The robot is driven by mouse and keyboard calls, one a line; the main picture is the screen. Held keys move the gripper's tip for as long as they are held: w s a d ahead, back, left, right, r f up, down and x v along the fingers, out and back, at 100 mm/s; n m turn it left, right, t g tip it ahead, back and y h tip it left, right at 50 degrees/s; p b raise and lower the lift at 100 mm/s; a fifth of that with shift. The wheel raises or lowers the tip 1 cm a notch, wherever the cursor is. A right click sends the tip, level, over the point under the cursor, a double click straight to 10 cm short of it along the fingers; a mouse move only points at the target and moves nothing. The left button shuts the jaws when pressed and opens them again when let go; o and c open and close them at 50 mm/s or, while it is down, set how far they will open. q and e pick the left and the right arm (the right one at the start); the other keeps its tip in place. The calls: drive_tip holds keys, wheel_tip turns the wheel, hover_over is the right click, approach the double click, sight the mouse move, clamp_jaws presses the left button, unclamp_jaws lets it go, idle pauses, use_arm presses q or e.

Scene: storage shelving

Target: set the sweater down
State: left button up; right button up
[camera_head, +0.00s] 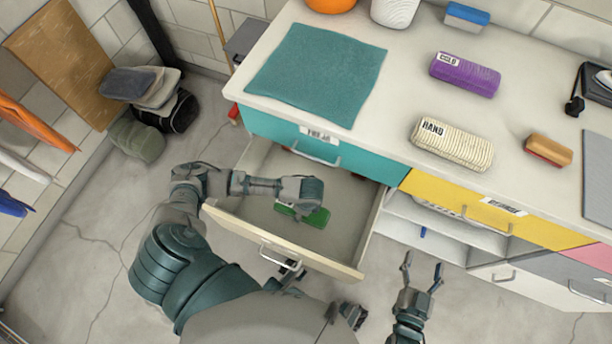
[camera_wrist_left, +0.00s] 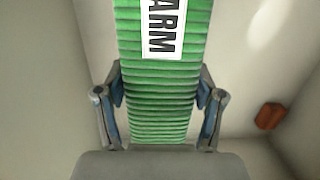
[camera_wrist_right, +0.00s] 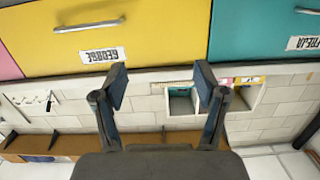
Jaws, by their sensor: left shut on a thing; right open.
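A green ribbed folded knit, likely the sweater, has a white label ending in "ARM" in the left wrist view (camera_wrist_left: 160,90). It shows partly in the head view (camera_head: 318,218), inside the open drawer (camera_head: 240,222). My left gripper (camera_wrist_left: 160,105) is shut on it, one finger on each side. In the head view my left wrist hides much of it. Whether it touches the drawer floor I cannot tell. My right gripper (camera_head: 424,272) is open and empty, in front of the cabinet below the yellow drawer front.
On the countertop (camera_head: 400,100) lie a teal cloth (camera_head: 318,72), a purple knit roll (camera_head: 465,75), a cream roll labelled "HAND" (camera_head: 452,144) and a brown brush-like block (camera_head: 548,150). A small brown block (camera_wrist_left: 268,116) lies beside the green knit. Bags (camera_head: 150,105) sit at the left wall.

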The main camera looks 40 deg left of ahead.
use_arm(q)
wheel_tip(320, 180, down, 3)
drive_tip(key=shift+r+b, duration=0.2)
drive_tip(key=shift+b, duration=0.15)
drive_tip(key=f+b, duration=0.1)
drive_tip(key=f, duration=0.1)
drive_tip(key=a+f, duration=0.1)
drive_tip(key=f, duration=0.1)
drive_tip(key=shift+s+a+b, duration=0.1)
drive_tip(key=shift+a+b, duration=0.1)
drive_tip(key=shift+b, duration=0.15)
drive_tip(key=shift+f, duration=0.4)
drive_tip(key=shift+d, duration=0.2)
drive_tip(key=shift+d+r, duration=0.2)
drive_tip(key=shift+d, duration=0.25)
drive_tip(key=shift+f, duration=0.15)
use_arm(e)
wheel_tip(320, 180, up, 7)
drive_tip(key=t+y, duration=0.1)
drive_tip(key=t, duration=0.5)
drive_tip(key=shift+s+a+m, duration=0.3)
